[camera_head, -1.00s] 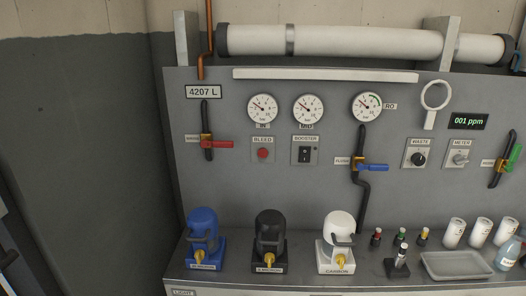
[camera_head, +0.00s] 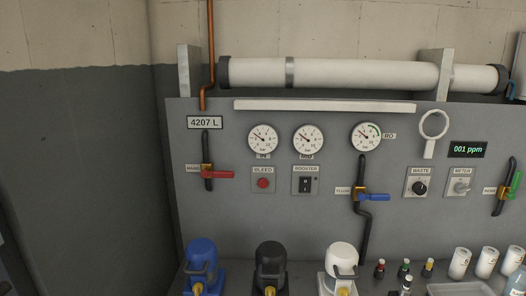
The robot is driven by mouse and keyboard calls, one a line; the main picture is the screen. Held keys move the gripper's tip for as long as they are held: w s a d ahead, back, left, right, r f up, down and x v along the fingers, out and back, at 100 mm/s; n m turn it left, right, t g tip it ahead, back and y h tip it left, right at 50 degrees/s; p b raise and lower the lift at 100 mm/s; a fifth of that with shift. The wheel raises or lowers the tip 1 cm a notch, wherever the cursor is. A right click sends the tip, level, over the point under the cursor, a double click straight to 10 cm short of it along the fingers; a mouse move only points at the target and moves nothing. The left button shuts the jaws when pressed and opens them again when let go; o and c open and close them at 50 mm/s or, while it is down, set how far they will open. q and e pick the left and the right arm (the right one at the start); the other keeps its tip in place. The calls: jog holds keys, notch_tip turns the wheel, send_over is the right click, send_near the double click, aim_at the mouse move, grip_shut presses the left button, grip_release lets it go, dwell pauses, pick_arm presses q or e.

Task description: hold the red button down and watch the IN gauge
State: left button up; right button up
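The red button (camera_head: 263,184) sits on a small plate under the BLEED label, left of the middle of the grey panel (camera_head: 270,225). The IN gauge (camera_head: 263,139) is the leftmost of three round white dials, right above the button. Its needle points to the upper left; the exact reading is too small to tell. Nothing touches the button. Neither of my grippers is in view.
A red-handled valve (camera_head: 218,174) is left of the button and a black BOOSTER switch (camera_head: 305,184) is right of it. Blue (camera_head: 201,256), black (camera_head: 270,262) and white (camera_head: 341,260) housings stand below. The space before the button is clear.

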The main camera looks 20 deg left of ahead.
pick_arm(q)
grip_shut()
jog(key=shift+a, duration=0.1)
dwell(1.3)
